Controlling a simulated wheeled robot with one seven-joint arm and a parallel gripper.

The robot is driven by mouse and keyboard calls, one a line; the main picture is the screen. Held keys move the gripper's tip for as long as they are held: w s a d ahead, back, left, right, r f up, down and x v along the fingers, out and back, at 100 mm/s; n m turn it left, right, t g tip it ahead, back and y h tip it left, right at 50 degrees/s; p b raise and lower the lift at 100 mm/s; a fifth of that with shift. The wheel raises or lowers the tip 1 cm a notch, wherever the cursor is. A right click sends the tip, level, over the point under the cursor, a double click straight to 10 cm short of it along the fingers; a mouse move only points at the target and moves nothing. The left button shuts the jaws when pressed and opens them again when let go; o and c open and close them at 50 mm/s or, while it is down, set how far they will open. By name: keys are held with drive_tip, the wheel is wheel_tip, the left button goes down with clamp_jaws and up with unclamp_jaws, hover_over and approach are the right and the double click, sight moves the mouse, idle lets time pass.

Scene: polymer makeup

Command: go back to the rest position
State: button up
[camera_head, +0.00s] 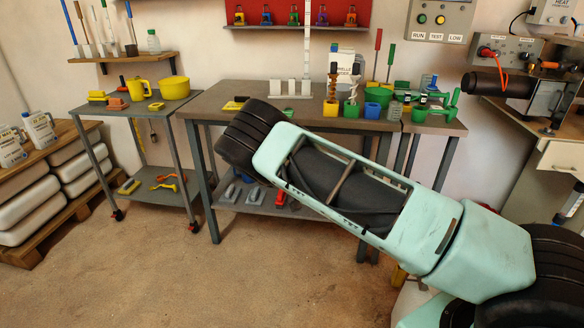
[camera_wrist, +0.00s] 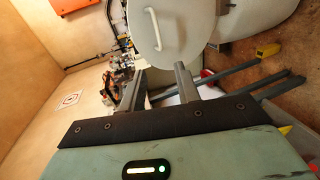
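My gripper (camera_wrist: 160,82) shows in the wrist view. Its two grey fingers stand apart with nothing seen between them. A large pale rounded thing with a white handle (camera_wrist: 152,30) lies beyond the fingers; I cannot tell the distance. In the head view my pale green arm (camera_head: 420,225) reaches from the lower right up to the left, across the front of the workbench (camera_head: 205,105). My gripper cannot be made out in the head view.
A grey cart (camera_head: 150,175) with a yellow bucket (camera_head: 174,87) stands left of the bench. Pallet-stacked white containers (camera_head: 28,208) stand at the far left. Tools and green holders (camera_head: 420,114) crowd the bench's right part. The brown floor (camera_head: 190,275) at front left is clear.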

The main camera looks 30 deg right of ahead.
drive_tip(key=s+a+r+n+t+y+p, duration=0.4)
drive_tip(key=s+a+r, duration=0.3)
drive_tip(key=a, duration=0.4)
drive_tip(key=s+a+r+n+t+y+p, duration=0.15)
drive_tip(key=s+a+r+n+y, duration=0.25)
drive_tip(key=s+a+r+y, duration=0.55)
drive_tip(key=s+a+r+n+t+p, duration=0.1)
drive_tip(key=s+a+r+n, duration=0.2)
drive_tip(key=s, duration=0.3)
drive_tip(key=s+a+r+n+t+h+p, duration=0.1)
drive_tip(key=s+a+r+n+t+p, duration=0.1)
drive_tip(key=s+a+r+n, duration=0.2)
drive_tip(key=shift+s+a+r+p, duration=0.3)
drive_tip(key=shift+s+a+r, duration=0.45)
drive_tip(key=shift+s, duration=0.45)
drive_tip(key=shift+d+r+t, duration=0.1)
drive_tip(key=shift+d+t, duration=0.05)
drive_tip(key=shift+t, duration=0.1)
